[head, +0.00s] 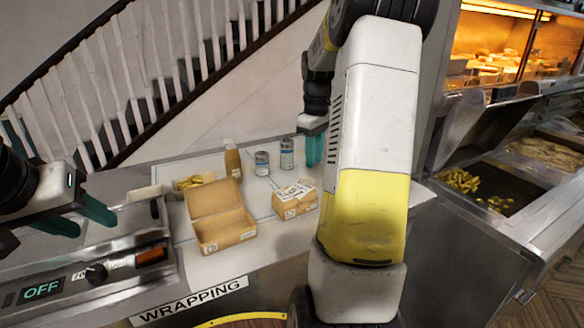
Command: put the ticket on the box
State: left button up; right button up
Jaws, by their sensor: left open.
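A closed brown cardboard box (296,208) stands on the wrapping counter in the head view. A white printed paper that looks like the ticket (292,190) lies on its top. My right gripper (314,155) is just behind and above the closed box, apart from the paper as far as I can see. Its teal fingers are partly hidden by my arm, so I cannot tell how far apart they are. My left gripper (94,227) is at the left with its teal fingers apart and empty, over the fryer-side unit.
An open brown box (222,228) stands left of the closed one. A brown bottle (232,160), two cans (262,163) (287,154) and a tray of yellow food (194,182) stand behind. A control panel (90,275) is at left; frying bays (485,190) are at right.

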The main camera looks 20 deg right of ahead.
jog(key=s+a+r+t, duration=0.1)
jog(key=s+a+r, duration=0.3)
jog(key=r, duration=0.5)
jog(key=s+a+m+t+y, duration=0.2)
jog(key=s+a+m+t, duration=0.3)
jog(key=s+a, duration=1.2)
jog(key=shift+s+f, duration=0.2)
